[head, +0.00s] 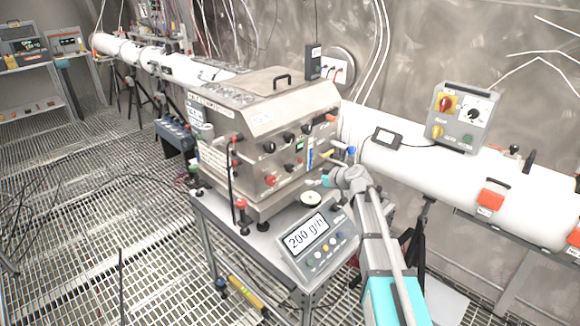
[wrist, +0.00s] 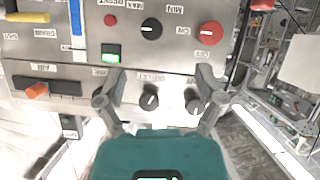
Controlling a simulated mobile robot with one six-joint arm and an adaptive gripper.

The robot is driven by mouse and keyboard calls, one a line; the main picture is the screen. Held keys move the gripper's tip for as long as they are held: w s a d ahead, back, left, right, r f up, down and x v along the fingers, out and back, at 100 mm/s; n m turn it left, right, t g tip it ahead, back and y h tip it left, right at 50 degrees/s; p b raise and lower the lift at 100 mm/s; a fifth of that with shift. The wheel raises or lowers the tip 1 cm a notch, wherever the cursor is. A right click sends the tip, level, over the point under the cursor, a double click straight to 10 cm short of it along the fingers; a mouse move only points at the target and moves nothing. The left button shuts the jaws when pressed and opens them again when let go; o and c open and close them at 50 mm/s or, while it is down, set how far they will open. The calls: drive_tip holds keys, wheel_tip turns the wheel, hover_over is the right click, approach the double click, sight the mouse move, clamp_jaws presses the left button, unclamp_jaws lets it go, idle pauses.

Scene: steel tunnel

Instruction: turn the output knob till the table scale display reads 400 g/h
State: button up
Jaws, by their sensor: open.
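The table scale (head: 318,262) stands on the small table at the machine's front corner. Its display reads 200 g/h. The steel machine (head: 268,150) carries several knobs. In the wrist view, the panel lettering appears upside down. A black knob (wrist: 150,98) with a white pointer line sits between my fingers, left of centre; its small label may say outlet or output, I cannot tell. A second black knob (wrist: 193,101) sits nearer the right finger. My gripper (wrist: 161,73) is open and empty, its fingers spread around both knobs. In the head view, my gripper (head: 335,180) is at the machine's right end.
The wrist view also shows a black knob (wrist: 151,29), a red knob (wrist: 210,33), a lit green switch (wrist: 111,54) and an orange-handled slider (wrist: 37,90) close by. A white pipe (head: 400,175) with a control box (head: 462,118) runs behind my arm. Grated floor lies left.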

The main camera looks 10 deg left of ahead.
sight(292, 168)
drive_tip(key=shift+w+a+r+t, duration=0.15)
drive_tip(key=shift+w+r, duration=0.15)
drive_tip(key=shift+w, duration=0.1)
drive_tip(key=shift+w+a+r+t, duration=0.1)
drive_tip(key=shift+w+r+t, duration=0.05)
drive_tip(key=shift+w+r, duration=0.2)
drive_tip(key=shift+w+a+f, duration=0.1)
drive_tip(key=shift+w+f, duration=0.05)
drive_tip(key=b+x, duration=0.5)
drive_tip(key=x, duration=0.8)
drive_tip(key=shift+w+a, duration=0.15)
drive_tip(key=shift+a, duration=0.1)
drive_tip(key=c, duration=1.1)
